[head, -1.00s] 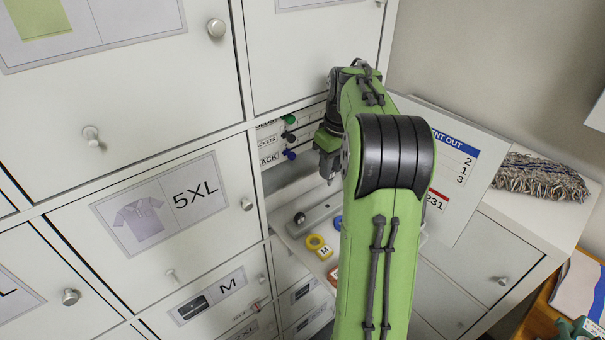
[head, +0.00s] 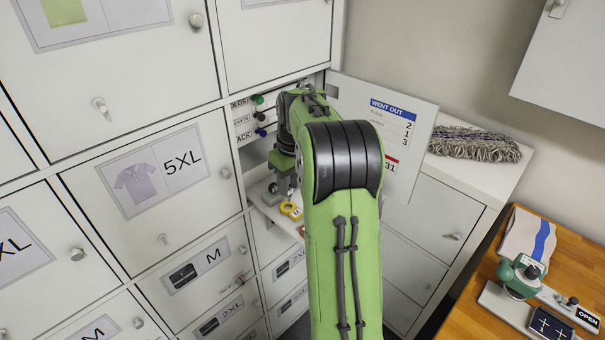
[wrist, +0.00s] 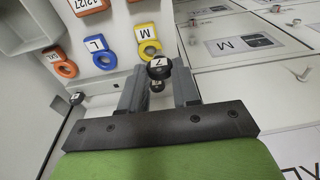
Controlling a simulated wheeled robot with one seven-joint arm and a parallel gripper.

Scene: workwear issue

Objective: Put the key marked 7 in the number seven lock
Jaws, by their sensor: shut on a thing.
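The key marked 7 (wrist: 158,66) has a round dark head with a white 7 label in the wrist view. My gripper (wrist: 158,88) is shut on it, with one finger on each side. In the head view my gripper (head: 284,184) reaches low into the open locker, and the dark key head (head: 272,188) shows at its left. I cannot tell whether the key is clear of the grey bar under it. Its lower part is mostly hidden by the fingers. No lock bearing a readable seven is visible.
A yellow M tag (wrist: 146,40), a blue L tag (wrist: 100,52) and orange tags (wrist: 61,62) lie close by. Another dark knob (wrist: 77,98) stands on the bar. The open door (head: 405,150) is right of my arm; closed lockers (head: 150,175) are left. Coloured knobs (head: 260,116) sit above.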

